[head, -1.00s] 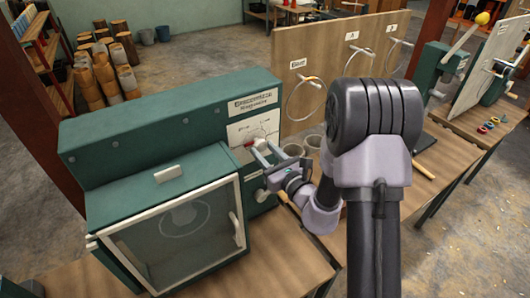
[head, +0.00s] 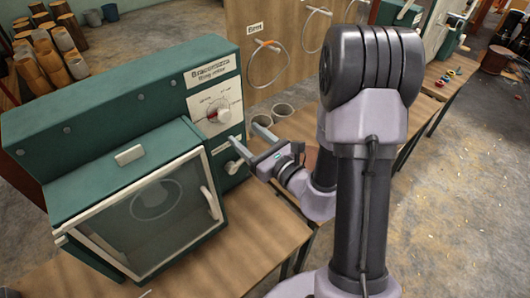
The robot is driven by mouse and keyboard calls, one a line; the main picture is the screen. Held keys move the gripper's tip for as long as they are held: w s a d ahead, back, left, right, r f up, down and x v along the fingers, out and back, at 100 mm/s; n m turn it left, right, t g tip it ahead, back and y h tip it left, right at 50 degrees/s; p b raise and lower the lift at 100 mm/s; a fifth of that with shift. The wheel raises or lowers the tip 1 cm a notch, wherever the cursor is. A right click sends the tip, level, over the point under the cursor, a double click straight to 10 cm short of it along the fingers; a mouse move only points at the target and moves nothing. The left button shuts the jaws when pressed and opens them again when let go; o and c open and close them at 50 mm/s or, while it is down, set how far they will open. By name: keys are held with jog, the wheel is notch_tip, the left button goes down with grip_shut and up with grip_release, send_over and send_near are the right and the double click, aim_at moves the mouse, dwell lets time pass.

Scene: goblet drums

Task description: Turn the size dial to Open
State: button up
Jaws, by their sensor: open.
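The size dial (head: 223,114) is a round knob with a red part, on a white marked plate (head: 205,101) on the front of the green machine (head: 105,95). The plate's small markings are too small to read, so I cannot tell which setting the dial points to. My gripper (head: 244,133) is open and empty. Its two grey fingers point toward the machine's front, below and right of the dial in the picture. They look apart from the dial, which is in clear view.
A glass-fronted door (head: 155,210) with a white handle (head: 210,203) is left of my gripper. Grey cups (head: 282,111) stand on the wooden bench behind it. A board (head: 290,45) with a hanging loop (head: 267,65) stands behind. Bare bench (head: 225,255) lies in front.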

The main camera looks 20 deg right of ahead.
jog(key=p+v, duration=0.9)
jog(key=p, duration=0.2)
